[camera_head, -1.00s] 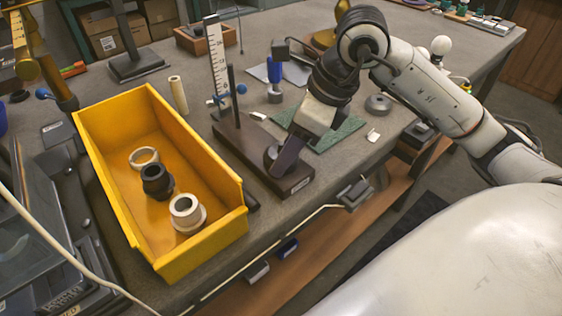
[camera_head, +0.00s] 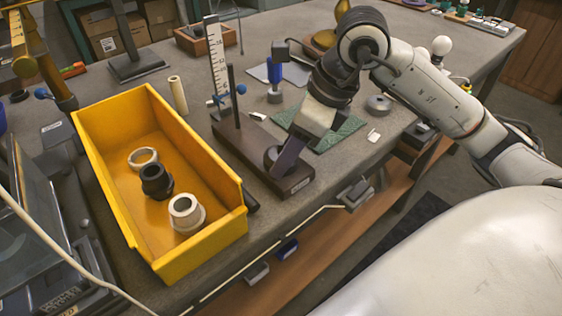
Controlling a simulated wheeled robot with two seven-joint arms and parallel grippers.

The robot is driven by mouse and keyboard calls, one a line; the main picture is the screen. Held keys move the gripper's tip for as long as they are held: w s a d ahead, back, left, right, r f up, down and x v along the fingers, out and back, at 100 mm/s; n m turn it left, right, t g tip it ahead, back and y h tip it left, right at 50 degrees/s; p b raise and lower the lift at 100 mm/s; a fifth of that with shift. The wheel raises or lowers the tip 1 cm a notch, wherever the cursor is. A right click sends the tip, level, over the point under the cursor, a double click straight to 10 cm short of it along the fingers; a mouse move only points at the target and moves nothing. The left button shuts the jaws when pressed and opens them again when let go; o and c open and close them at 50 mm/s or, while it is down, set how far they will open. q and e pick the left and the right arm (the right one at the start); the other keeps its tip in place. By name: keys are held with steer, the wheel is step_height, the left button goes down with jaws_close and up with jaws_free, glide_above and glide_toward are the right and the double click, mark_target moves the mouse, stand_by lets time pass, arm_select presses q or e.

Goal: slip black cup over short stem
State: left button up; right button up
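A dark wooden base board (camera_head: 238,138) lies on the bench with a tall thin dark stem (camera_head: 234,95) standing near its far end. A dark round cup-like part (camera_head: 270,156) is at the near end of the board, against my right gripper's fingertips (camera_head: 282,166). I cannot tell whether it sits around a short stem; no short stem shows, and the fingers hide part of that spot. My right gripper points down there; one finger shows, so its opening is unclear. A black collar-shaped part (camera_head: 157,182) stands in the yellow bin. My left gripper is not in view.
The yellow bin (camera_head: 226,232) also holds a pale ring (camera_head: 143,158) and a white collar (camera_head: 186,213). A white scale (camera_head: 216,55) and a blue-handled tool (camera_head: 276,75) stand behind the board. A green mat (camera_head: 343,133) lies to its right. The bench's front edge is close.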

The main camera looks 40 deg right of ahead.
stand_by(0.4)
steer(key=o, duration=1.1)
steer(key=shift+o, duration=0.2)
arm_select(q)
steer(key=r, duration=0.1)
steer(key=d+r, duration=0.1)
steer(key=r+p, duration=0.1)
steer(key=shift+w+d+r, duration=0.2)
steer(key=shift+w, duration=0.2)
arm_select(e)
steer(key=v, duration=1)
steer(key=shift+r, duration=0.2)
